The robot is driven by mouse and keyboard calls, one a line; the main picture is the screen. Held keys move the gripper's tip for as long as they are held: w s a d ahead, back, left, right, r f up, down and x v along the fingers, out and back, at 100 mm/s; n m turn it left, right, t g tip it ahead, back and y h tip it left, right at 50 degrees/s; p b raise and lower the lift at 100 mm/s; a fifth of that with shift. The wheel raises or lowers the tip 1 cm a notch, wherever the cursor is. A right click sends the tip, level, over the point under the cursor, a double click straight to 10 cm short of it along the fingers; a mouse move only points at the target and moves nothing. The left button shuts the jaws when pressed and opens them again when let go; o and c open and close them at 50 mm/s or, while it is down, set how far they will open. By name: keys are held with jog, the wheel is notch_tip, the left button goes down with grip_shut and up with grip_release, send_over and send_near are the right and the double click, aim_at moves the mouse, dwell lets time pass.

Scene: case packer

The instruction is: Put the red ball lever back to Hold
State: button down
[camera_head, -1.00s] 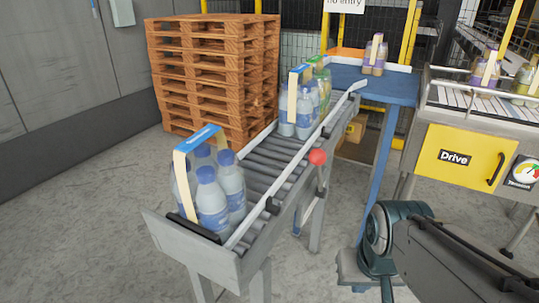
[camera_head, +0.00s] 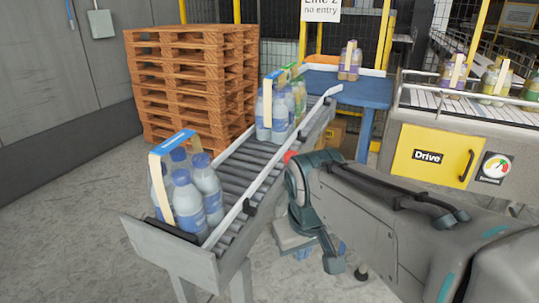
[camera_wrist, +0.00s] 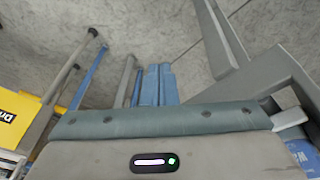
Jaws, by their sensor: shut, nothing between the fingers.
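The red ball (camera_head: 289,156) of the lever shows in the head view at the right side rail of the roller conveyor. My arm's wrist partly covers it, and the lever's rod is hidden. I see no Hold marking. My gripper (camera_head: 303,253) is below my wrist, pointing down, to the right of the conveyor and lower in the picture than the ball. Its blue fingers (camera_wrist: 157,85) show in the wrist view, shut and empty. The ball is not visible in the wrist view.
The roller conveyor (camera_head: 243,161) carries bottle packs (camera_head: 185,195) at its near end and farther up. A blue table (camera_head: 345,87) stands behind. A yellow Drive panel (camera_head: 427,170) is at right, and a pallet stack (camera_head: 190,85) at back left. Bare floor lies left.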

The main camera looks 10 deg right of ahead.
jog(key=w+a+r+n+h+b, duration=0.1)
jog(key=w+a+r+n, duration=0.1)
jog(key=w+r, duration=0.3)
jog(key=w+a+r+n+h, duration=0.1)
jog(key=w+a+r+n, duration=0.2)
jog(key=r, duration=1)
jog(key=w+n, duration=0.2)
jog(key=w, duration=0.1)
jog(key=shift+w+a+r+t+h+b, duration=0.2)
jog(key=shift+r+t+h+b, duration=0.1)
jog(key=shift+t+b, duration=0.1)
jog(key=w+d+f, duration=0.5)
jog(key=f, duration=0.4)
jog(key=shift+w+d, duration=0.25)
jog(key=shift+w, duration=0.15)
jog(key=shift+r, duration=0.2)
